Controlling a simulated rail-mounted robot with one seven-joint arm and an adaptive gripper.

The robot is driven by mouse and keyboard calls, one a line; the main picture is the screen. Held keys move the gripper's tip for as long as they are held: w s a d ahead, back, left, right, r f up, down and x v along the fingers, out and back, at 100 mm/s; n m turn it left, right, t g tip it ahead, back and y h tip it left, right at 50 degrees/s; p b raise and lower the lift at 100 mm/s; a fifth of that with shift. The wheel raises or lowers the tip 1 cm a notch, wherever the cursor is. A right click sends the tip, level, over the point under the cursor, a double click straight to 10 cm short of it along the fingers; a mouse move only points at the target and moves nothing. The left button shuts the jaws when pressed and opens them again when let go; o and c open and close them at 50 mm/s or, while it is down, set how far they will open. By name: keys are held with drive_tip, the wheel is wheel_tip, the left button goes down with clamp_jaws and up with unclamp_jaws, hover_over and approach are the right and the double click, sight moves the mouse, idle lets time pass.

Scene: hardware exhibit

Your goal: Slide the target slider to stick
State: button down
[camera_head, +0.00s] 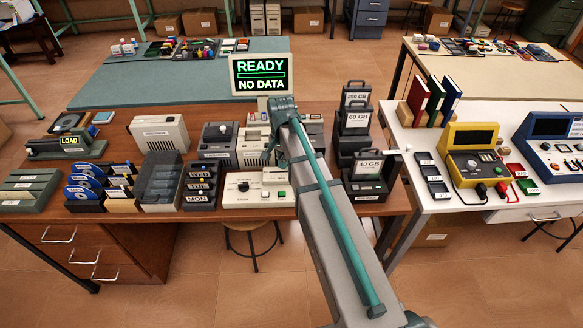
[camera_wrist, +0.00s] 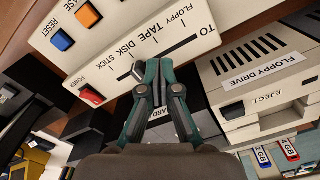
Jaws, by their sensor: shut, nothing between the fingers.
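In the wrist view, a cream control panel (camera_wrist: 95,45) carries a thin dark slider slot (camera_wrist: 187,44). Beside the slot are printed labels TO, FLOPPY, TAPE, DISK and STICK; STICK is toward the left end and FLOPPY toward the right. My gripper (camera_wrist: 158,64) is shut, its dark teal fingertips over the middle of the slot. In the head view my arm reaches over the wooden desk (camera_head: 225,222), and my fingers are not clearly visible.
Blue (camera_wrist: 62,40), orange (camera_wrist: 87,15) and red (camera_wrist: 92,96) buttons are on the panel. A floppy drive (camera_wrist: 262,75) with vents stands at its right. A monitor (camera_head: 261,75) reads READY, NO DATA. Several disk units (camera_head: 357,133) stand right of my arm.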

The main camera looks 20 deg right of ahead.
drive_tip(key=shift+f+b, duration=0.4)
drive_tip(key=shift+f, duration=0.7)
drive_tip(key=shift+s+d, duration=0.2)
drive_tip(key=shift+d, duration=0.65)
drive_tip(key=shift+s+d, duration=0.15)
drive_tip(key=shift+d, duration=0.65)
idle(0.6)
drive_tip(key=shift+a+p, duration=0.25)
drive_tip(key=shift+p, duration=0.05)
idle(0.4)
drive_tip(key=shift+r, duration=0.1)
drive_tip(key=shift+r+p, duration=2.3)
drive_tip(key=shift+r, duration=1.15)
